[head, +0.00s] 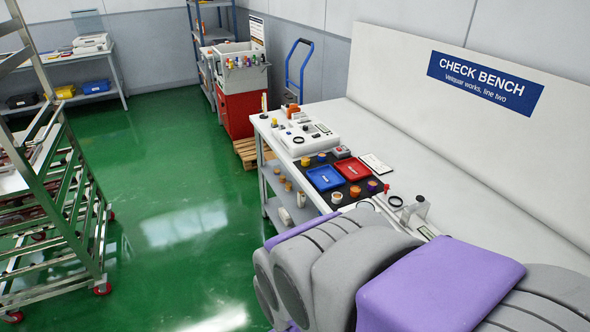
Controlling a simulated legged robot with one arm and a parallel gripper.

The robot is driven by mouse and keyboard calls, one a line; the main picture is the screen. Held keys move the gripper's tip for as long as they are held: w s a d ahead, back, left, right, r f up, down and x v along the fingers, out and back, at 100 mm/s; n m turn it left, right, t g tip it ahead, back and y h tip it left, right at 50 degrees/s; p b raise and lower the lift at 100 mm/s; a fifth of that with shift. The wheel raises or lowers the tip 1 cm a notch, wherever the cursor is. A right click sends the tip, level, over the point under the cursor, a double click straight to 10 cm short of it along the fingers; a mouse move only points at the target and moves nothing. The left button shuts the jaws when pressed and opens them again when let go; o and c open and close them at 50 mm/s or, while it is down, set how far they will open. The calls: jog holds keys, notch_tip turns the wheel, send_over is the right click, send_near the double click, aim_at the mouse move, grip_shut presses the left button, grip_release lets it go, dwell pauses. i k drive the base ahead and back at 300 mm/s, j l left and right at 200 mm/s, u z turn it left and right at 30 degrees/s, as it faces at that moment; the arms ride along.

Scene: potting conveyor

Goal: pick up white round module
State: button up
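Several small round modules stand on and around a black mat (315,198) on the white check bench. A small pale round piece (337,197) sits on the mat in front of the red tray; it may be the white round module, but it is too small to be sure. Orange-topped round pieces (355,191) stand close by. My purple and grey arm fills the lower right and covers the near part of the bench. My gripper does not show, so its state and anything in it are hidden.
A blue tray (325,178) and a red tray (352,168) lie on the mat. A white test device (305,136) stands behind them, and a grey instrument (415,208) stands near my arm. A metal rack (60,200) is at left; green floor between is clear.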

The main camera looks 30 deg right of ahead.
aim_at(337, 197)
jog(key=i, duration=1.85)
jog(key=i+z, duration=0.15)
jog(key=i, duration=0.4)
jog(key=i+j+z, duration=0.1)
jog(key=i, duration=0.4)
jog(key=i+j+z, duration=0.15)
jog(key=i, duration=0.35)
jog(key=z, duration=4)
jog(key=k, duration=0.05)
